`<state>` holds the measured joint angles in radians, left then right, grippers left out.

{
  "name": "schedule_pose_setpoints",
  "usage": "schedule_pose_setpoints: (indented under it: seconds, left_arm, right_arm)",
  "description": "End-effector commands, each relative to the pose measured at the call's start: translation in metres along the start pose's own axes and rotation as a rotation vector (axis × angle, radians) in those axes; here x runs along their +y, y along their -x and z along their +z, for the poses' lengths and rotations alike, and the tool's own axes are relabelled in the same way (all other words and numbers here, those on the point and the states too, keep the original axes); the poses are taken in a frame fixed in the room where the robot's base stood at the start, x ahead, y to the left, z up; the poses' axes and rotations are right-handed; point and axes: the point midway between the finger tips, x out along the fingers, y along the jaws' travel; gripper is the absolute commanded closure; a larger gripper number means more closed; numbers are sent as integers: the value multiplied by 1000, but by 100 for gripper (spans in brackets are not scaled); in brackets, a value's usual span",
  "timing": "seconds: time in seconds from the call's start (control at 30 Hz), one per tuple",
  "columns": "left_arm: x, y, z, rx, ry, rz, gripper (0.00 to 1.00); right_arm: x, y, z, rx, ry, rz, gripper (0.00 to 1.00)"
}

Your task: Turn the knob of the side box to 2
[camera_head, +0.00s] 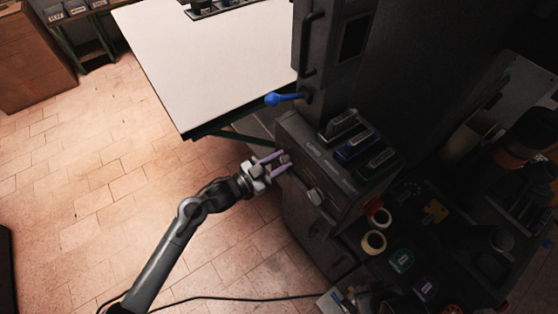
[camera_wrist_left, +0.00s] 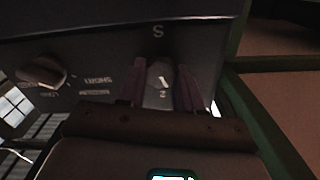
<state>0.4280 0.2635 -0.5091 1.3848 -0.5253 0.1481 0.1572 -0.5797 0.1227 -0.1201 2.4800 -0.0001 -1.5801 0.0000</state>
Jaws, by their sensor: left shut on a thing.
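The side box (camera_head: 325,175) is a dark grey machine housing with two knobs on its front face. My left gripper (camera_head: 274,163) reaches it from the left, its purple fingers on either side of the far knob (camera_head: 285,158). In the left wrist view that grey knob (camera_wrist_left: 160,76) sits between the two fingers of the gripper (camera_wrist_left: 161,88), which is shut on it. A pale mark shows on the knob. My right gripper is not in view.
A second knob (camera_wrist_left: 42,72) with printed labels is on the same panel; it also shows in the head view (camera_head: 315,196). A blue-knobbed lever (camera_head: 285,98) sticks out above the box. A white table (camera_head: 210,70) stands behind. Tape rolls (camera_head: 374,242) lie at the right.

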Motion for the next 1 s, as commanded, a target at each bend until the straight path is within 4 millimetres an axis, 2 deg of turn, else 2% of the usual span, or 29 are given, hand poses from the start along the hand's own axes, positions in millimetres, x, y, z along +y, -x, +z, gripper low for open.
schedule_pose_setpoints:
  seconds: [0.2, 0.5, 1.0]
  left_arm:
    - [0, 0, 0, -1, -180, 0, 95]
    - [1, 0, 0, 0, -354, 1, 95]
    - [1, 0, 0, 1, -426, -1, 95]
  right_arm:
    - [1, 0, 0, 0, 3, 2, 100]
    - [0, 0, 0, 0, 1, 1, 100]
    - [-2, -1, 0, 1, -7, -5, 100]
